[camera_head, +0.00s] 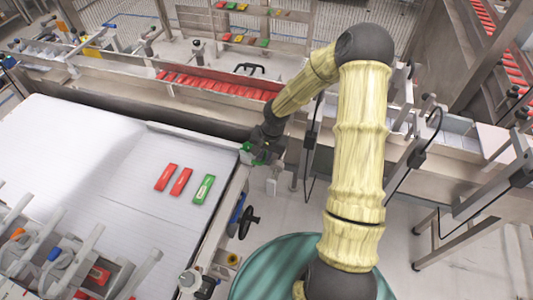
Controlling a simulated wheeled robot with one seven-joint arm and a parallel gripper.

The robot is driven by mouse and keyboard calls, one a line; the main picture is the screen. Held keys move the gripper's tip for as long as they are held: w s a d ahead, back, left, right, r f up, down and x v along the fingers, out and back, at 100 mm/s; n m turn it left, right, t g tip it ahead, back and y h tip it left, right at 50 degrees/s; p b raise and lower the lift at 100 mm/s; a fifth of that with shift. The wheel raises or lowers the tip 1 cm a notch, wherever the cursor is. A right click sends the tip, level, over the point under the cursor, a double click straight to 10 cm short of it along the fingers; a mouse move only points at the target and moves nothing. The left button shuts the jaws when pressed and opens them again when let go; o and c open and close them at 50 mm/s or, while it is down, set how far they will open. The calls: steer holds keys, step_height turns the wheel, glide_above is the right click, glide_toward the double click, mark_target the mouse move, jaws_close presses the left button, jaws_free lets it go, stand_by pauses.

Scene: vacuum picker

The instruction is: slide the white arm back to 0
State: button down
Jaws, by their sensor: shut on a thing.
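A long white bar, which I take for the white arm (195,135), runs along the far right edge of the white bed toward my gripper. My gripper (252,155) is at the bed's right corner, at the right end of this bar. It is shut on what looks like the bar's end. Small green patches show at the fingertips. The exact grip is small and partly hidden by my dark wrist. No scale or 0 mark is readable.
Two red packs (173,178) and a green pack (203,189) lie on the white bed (90,160). A black handwheel (249,222) stands below the bed's right edge. A trough of red packs (215,85) lies behind. Clamps and rails crowd the lower left.

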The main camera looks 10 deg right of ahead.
steer(key=c, duration=1.5)
jaws_free()
steer(key=shift+w+d, duration=0.15)
steer(key=shift+w, duration=0.15)
steer(key=shift+o, duration=0.2)
steer(key=shift+s, duration=0.1)
step_height(320, 180, up, 17)
steer(key=s+d, duration=0.1)
steer(key=d, duration=0.1)
steer(key=shift+s+r+b, duration=0.15)
steer(key=shift+s+b, duration=0.15)
steer(key=shift+d, duration=0.1)
steer(key=s+n+t+h, duration=0.1)
steer(key=s+n, duration=0.5)
steer(key=s, duration=1)
steer(key=shift+s+a+r+n+t+h, duration=0.15)
steer(key=shift+a+r+n+t+h, duration=0.15)
steer(key=shift+a+r, duration=0.15)
